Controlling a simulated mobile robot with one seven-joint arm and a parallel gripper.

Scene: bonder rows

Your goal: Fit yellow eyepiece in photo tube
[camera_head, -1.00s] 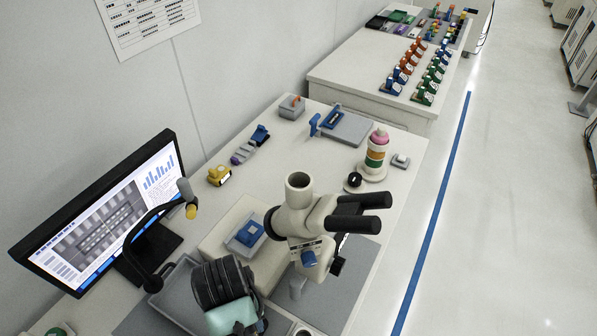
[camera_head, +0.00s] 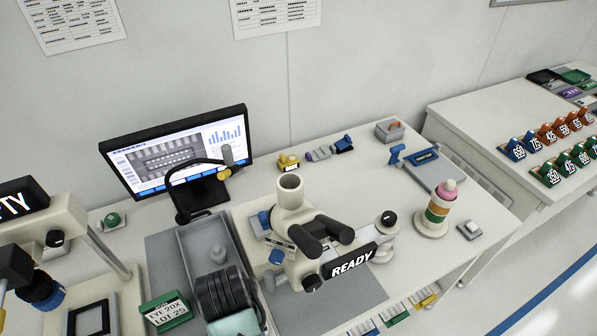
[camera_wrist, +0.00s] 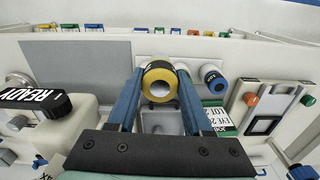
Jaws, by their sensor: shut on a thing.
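A yellow eyepiece (camera_wrist: 158,80) with a dark band and pale round end is between the blue fingers of my gripper (camera_wrist: 155,88) in the wrist view. My gripper is shut on it, above a grey tray (camera_wrist: 150,119). In the head view only black and teal parts of my arm show at the bottom; the fingers and held eyepiece are hidden. The microscope (camera_head: 300,255) stands right of my arm there. Its upright cream photo tube (camera_head: 290,186) has an open, dark, empty-looking mouth. The held eyepiece is apart from the tube.
A READY display (camera_head: 350,262) fronts the microscope. The grey tray (camera_head: 186,243), monitor (camera_head: 180,155) and bent lamp arm (camera_head: 178,180) stand to its left. A green label card (camera_head: 165,312) is left of my arm. A striped stack (camera_head: 438,212) stands right.

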